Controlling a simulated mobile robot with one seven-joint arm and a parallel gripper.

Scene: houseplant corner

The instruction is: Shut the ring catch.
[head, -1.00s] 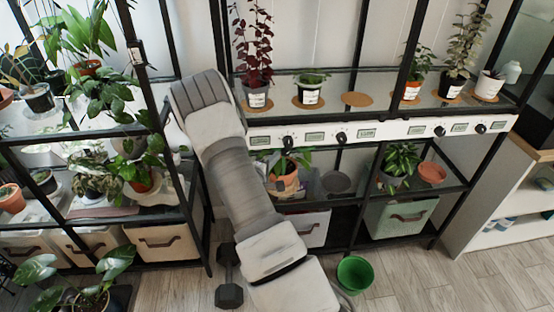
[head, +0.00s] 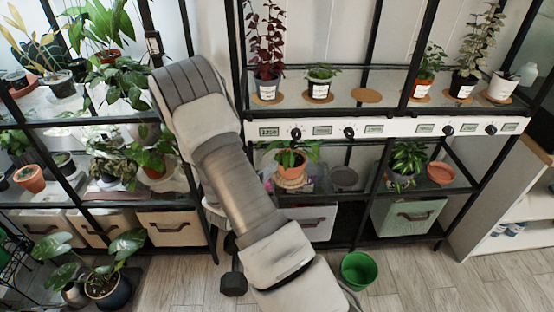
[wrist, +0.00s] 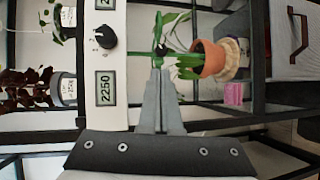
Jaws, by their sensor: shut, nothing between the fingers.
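No ring catch can be made out for certain. A small dark piece (wrist: 161,49) shows among the stems of a green plant (wrist: 178,40), just beyond my fingertips in the wrist view; its form is too small to tell. The plant grows in a terracotta pot (wrist: 213,60), which also shows on the middle shelf in the head view (head: 291,172). My gripper (wrist: 161,70) is shut and empty, its fingertips close in front of the plant. In the head view my gripper is hidden behind my arm.
A white control strip (head: 385,128) with dials and displays runs above the plant. Potted plants stand on the shelf above, including a dark red one (head: 267,50). A green bucket (head: 358,270) and a dumbbell (head: 233,284) are on the floor.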

